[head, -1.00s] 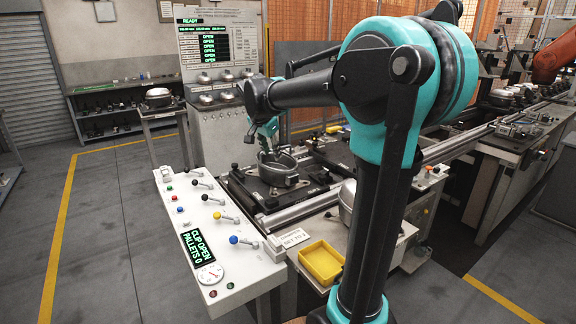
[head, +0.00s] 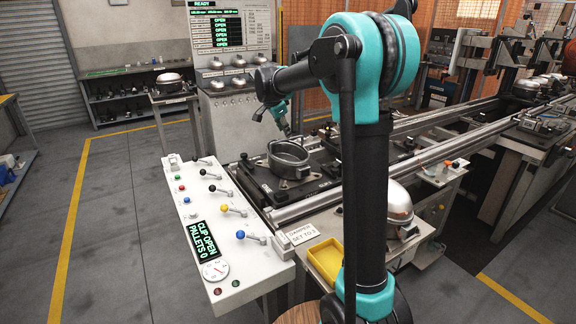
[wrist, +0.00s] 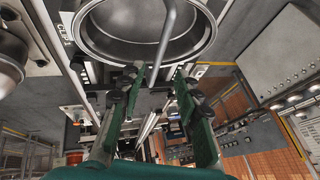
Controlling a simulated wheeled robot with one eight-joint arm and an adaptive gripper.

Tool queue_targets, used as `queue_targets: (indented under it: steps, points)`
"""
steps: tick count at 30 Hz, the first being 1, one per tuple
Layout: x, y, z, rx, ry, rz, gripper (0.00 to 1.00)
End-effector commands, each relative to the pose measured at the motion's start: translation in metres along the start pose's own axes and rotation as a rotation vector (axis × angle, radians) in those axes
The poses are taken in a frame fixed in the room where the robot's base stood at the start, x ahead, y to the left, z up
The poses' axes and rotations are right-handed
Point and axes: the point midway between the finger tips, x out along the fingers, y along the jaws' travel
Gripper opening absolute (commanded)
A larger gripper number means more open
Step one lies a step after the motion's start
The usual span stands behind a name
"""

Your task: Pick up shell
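An open round metal shell (head: 290,158) sits on a dark pallet fixture (head: 257,181) at the near end of the rails. Its hollow inside (wrist: 110,32) fills the top of the wrist view, with a bent grey rod crossing in front of it. My gripper (head: 287,131) is just above the shell's far rim, tilted down. In the wrist view my gripper (wrist: 159,74) has its two green fingers apart with nothing clamped between them. A domed silver shell (head: 397,204) stands on the side table at right, partly behind my arm.
A control panel with coloured levers (head: 222,225) stands at left of the pallet. Another domed unit (head: 170,80) is on a small stand behind. The floor at left is clear.

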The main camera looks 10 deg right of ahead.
Motion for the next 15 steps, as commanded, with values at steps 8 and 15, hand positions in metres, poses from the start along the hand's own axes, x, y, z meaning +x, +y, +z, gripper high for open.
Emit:
queue_targets:
  steps: [8,15]
  points:
    - [0.020,0.001,0.001,0.000,0.000,0.001,0.33]
    - [0.054,0.003,0.004,0.000,0.000,0.001,0.33]
